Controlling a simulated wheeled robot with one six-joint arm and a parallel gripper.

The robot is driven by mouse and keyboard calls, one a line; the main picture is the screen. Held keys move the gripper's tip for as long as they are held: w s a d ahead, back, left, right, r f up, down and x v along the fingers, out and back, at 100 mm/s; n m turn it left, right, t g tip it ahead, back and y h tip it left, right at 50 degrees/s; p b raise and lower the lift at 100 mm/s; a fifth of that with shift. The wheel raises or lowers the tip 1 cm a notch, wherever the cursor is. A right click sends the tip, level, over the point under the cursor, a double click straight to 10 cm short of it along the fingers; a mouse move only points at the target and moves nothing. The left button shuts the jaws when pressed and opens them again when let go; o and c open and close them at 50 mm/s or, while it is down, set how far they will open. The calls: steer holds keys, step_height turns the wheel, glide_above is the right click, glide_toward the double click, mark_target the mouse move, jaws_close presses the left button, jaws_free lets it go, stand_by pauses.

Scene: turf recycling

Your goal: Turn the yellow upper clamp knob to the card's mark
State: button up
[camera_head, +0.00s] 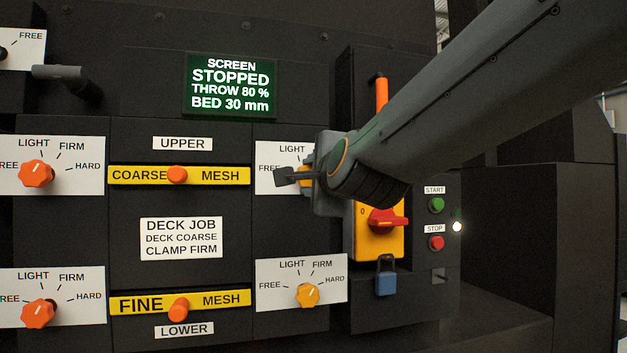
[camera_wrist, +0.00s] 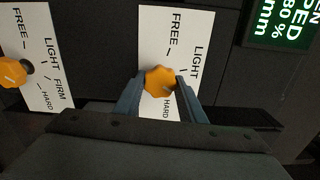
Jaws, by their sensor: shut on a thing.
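The yellow upper clamp knob (camera_head: 306,176) is on a white dial plate right of the upper mesh strip, mostly covered by my gripper (camera_head: 298,178). In the wrist view the knob (camera_wrist: 159,78) sits between the two fingers of my gripper (camera_wrist: 160,88), which are shut on its sides. FREE, LIGHT and HARD show on its plate (camera_wrist: 172,25); the FIRM label is hidden behind a finger. I cannot clearly tell where the knob's pointer stands. The card (camera_head: 181,238) reads DECK JOB, DECK COARSE, CLAMP FIRM.
The lower yellow knob (camera_head: 307,295) is below; two orange clamp knobs (camera_head: 37,173) (camera_head: 39,313) are at the left. A red isolator handle (camera_head: 388,221) and blue padlock (camera_head: 386,283) are close under my arm. The screen (camera_head: 231,85) reads STOPPED.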

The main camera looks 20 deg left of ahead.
steer(key=o, duration=1)
steer(key=shift+o, duration=0.2)
steer(key=shift+s, duration=0.1)
steer(key=p+v, duration=0.2)
steer(key=v, duration=0.5)
steer(key=shift+s, duration=0.3)
steer(key=shift+d, duration=0.15)
